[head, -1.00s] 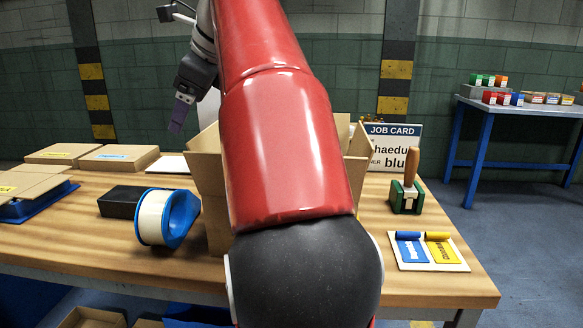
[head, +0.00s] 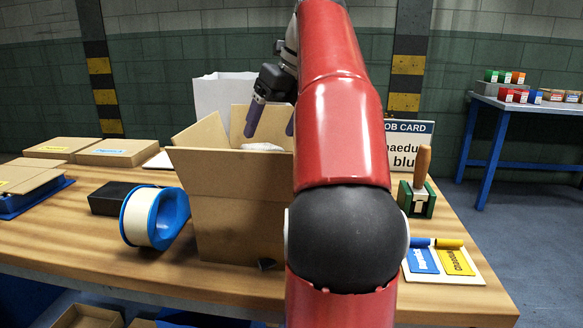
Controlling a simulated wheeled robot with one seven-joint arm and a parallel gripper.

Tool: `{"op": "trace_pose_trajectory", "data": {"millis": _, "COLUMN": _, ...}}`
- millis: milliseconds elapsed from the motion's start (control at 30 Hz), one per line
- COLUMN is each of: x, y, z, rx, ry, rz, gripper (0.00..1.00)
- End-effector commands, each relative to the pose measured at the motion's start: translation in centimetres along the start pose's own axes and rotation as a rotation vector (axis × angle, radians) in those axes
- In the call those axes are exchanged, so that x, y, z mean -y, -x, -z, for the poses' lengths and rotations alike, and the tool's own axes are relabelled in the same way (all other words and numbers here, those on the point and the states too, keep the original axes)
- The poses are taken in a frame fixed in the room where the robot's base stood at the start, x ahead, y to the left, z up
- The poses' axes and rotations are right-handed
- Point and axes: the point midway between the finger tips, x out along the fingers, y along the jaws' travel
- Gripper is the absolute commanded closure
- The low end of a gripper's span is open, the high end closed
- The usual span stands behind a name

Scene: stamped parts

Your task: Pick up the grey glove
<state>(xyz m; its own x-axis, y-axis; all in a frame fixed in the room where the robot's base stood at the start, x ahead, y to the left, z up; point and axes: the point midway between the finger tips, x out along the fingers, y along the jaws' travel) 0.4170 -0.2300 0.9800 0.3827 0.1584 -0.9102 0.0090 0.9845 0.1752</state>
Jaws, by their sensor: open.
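My gripper (head: 272,121) is open above the cardboard box (head: 240,215), fingers pointing down. One purple finger shows clearly; the other is partly hidden by my red arm. Just below the fingers, a pale grey-white item (head: 262,147) shows at the open top of the box. It may be the grey glove, but too little of it shows to be sure. Nothing is seen held between the fingers. My arm hides the box's right side.
A tape roll (head: 152,218) and a black block (head: 115,198) stand left of the box. Flat cartons (head: 118,152) lie at the back left. A wooden-handled stamp (head: 418,190), a job card (head: 412,140) and blue and yellow plates (head: 443,262) are at the right.

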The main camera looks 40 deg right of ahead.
Motion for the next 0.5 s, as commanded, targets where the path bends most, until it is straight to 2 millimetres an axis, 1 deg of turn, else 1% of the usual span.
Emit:
{"op": "trace_pose_trajectory", "data": {"millis": 200, "x": 0.3, "y": -3.5, "z": 0.3, "rx": 0.000, "ry": 0.001, "rz": 0.000, "gripper": 0.20}}
{"op": "trace_pose_trajectory", "data": {"millis": 267, "x": 0.3, "y": -4.2, "z": 0.3, "rx": 0.000, "ry": 0.000, "rz": 0.000, "gripper": 0.20}}
{"op": "trace_pose_trajectory", "data": {"millis": 367, "x": 0.3, "y": -4.7, "z": 0.2, "rx": 0.001, "ry": 0.000, "rz": 0.002, "gripper": 0.20}}
{"op": "trace_pose_trajectory", "data": {"millis": 500, "x": 0.2, "y": -4.5, "z": 0.2, "rx": 0.002, "ry": 0.001, "rz": 0.002, "gripper": 0.20}}
